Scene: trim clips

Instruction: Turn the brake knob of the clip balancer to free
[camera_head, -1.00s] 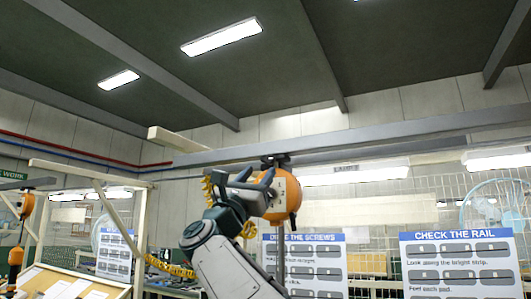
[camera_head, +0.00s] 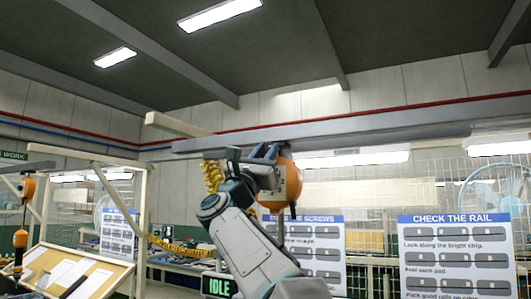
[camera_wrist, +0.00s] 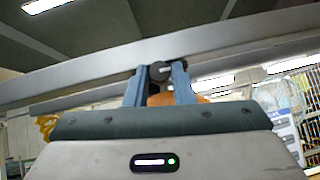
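The clip balancer (camera_head: 290,183) is an orange rounded body hanging under a grey overhead rail. My gripper (camera_head: 265,152) is raised beside its upper left side in the head view. In the wrist view my gripper's two blue fingers (camera_wrist: 160,74) stand close on either side of a small dark round knob (camera_wrist: 159,71) with a pale mark on it. The fingers appear to touch its sides. A piece of the orange balancer (camera_wrist: 172,99) shows behind and below the knob. In the head view my gripper and wrist hide the knob and part of the balancer.
The grey rail (camera_head: 375,137) runs just above my gripper. Sign boards, one titled CHECK THE RAIL (camera_head: 458,250), stand before a mesh fence at right. Another orange balancer (camera_head: 28,189) hangs at far left above a slanted board (camera_head: 75,268).

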